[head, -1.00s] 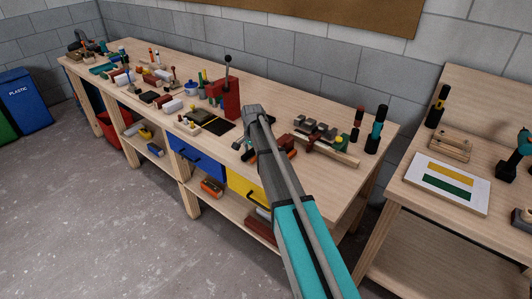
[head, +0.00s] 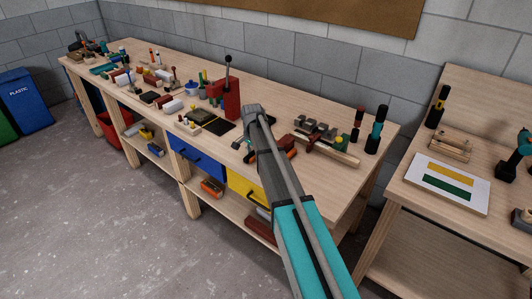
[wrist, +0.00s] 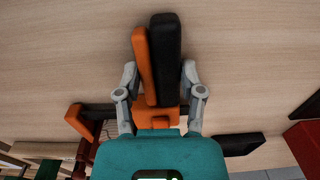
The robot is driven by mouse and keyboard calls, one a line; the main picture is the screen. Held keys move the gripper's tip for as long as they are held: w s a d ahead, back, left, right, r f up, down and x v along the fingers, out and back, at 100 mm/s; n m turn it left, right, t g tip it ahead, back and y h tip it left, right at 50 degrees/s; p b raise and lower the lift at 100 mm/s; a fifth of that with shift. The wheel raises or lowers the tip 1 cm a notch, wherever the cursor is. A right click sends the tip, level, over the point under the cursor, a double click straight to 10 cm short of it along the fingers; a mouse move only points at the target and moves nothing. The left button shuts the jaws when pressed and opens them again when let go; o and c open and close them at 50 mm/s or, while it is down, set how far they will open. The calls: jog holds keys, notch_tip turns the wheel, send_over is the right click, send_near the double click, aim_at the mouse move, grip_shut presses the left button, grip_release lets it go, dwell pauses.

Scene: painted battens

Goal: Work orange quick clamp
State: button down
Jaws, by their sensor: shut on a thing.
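The orange quick clamp (wrist: 157,116) is in the middle of the wrist view, with an orange lever (wrist: 143,62) and a black handle (wrist: 166,55) side by side. Its dark bar runs left to an orange jaw (wrist: 77,121). My gripper (wrist: 160,74) has one grey finger on each side of the lever and handle and is shut on them. My arm hides the fingertips and most of the clamp there.
A batten with dark clamps (head: 318,140) lies right of my arm. A red press (head: 231,99) and a black mat (head: 211,121) are to the left. Dark bottles (head: 375,131) stand at the right end. A dark red block (wrist: 303,143) is at the wrist view's right edge.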

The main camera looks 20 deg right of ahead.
jog(key=shift+c, duration=0.5)
grip_release()
jog(key=shift+s+d+f, duration=0.1)
jog(key=shift+o, duration=0.3)
jog(key=shift+s+d, duration=0.15)
jog(key=shift+s, duration=0.1)
jog(key=shift+w, duration=0.2)
dwell(0.4)
notch_tip(320, 180, up, 7)
jog(key=p, duration=0.7)
dwell(0.6)
jog(key=s+a+n, duration=0.2)
jog(key=s+n, duration=0.8)
jog(key=s, duration=2)
jog(key=shift+n, duration=0.4)
jog(key=shift+w+a, duration=0.1)
